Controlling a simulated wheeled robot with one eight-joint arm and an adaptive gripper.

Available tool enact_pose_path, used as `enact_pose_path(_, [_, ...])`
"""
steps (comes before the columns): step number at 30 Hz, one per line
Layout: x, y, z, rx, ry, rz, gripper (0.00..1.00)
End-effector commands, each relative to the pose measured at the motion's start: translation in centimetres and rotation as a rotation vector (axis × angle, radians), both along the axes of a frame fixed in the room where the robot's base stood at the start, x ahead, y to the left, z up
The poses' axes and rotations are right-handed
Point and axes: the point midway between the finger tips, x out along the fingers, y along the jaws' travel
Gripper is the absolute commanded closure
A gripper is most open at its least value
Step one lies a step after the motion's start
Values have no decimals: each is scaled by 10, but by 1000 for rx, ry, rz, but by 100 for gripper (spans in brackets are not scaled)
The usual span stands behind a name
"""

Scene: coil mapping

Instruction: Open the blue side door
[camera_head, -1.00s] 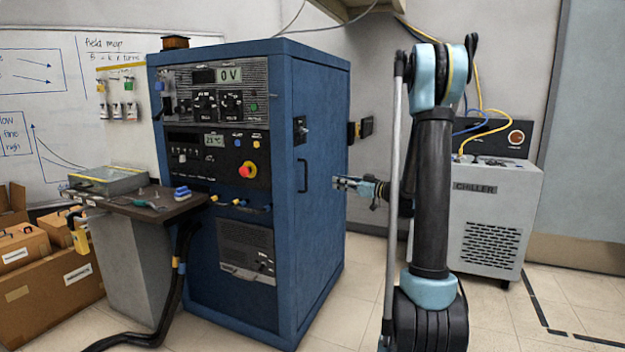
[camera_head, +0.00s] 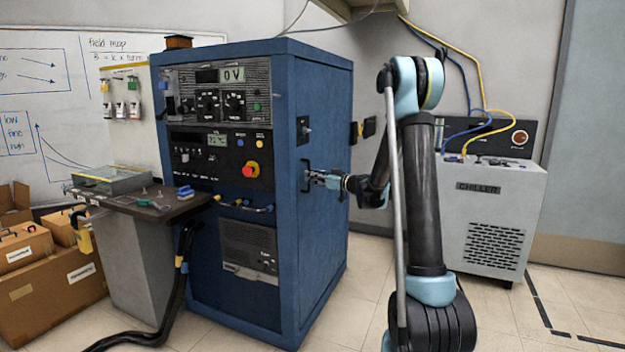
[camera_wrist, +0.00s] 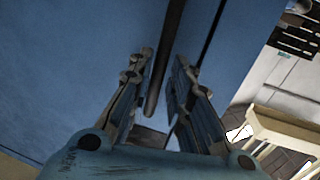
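The blue side door (camera_head: 325,225) is the right side panel of the tall blue cabinet, and it looks shut. Its dark vertical bar handle (camera_head: 305,178) is partly hidden behind my gripper (camera_head: 314,179) in the head view. In the wrist view the handle (camera_wrist: 165,62) runs between the two fingers of my gripper (camera_wrist: 160,75). The fingers stand on either side of the bar with a gap showing, so my gripper looks open around it. I cannot tell whether either finger touches the bar.
A dark latch (camera_head: 303,129) is above the handle, and a small dark box (camera_head: 369,127) shows behind the cabinet's right edge. A grey chiller (camera_head: 490,215) stands at the right. A workbench (camera_head: 145,208) with tools stands at the left.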

Motion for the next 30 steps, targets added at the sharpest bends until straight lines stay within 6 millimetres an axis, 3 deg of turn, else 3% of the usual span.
enact_pose_path(6, [9,16,0,0,0,0,81])
enact_pose_path(16, [11,18,0,0,0,0,81])
enact_pose_path(17, [11,18,0,0,0,0,83])
enact_pose_path(19, [11,18,0,0,0,0,99])
enact_pose_path(23, [10,18,0,0,0,1,100])
enact_pose_path(24, [12,-11,0,0,0,-9,100])
enact_pose_path(26, [10,7,0,-1,1,0,100])
enact_pose_path(30, [9,15,0,0,0,7,100])
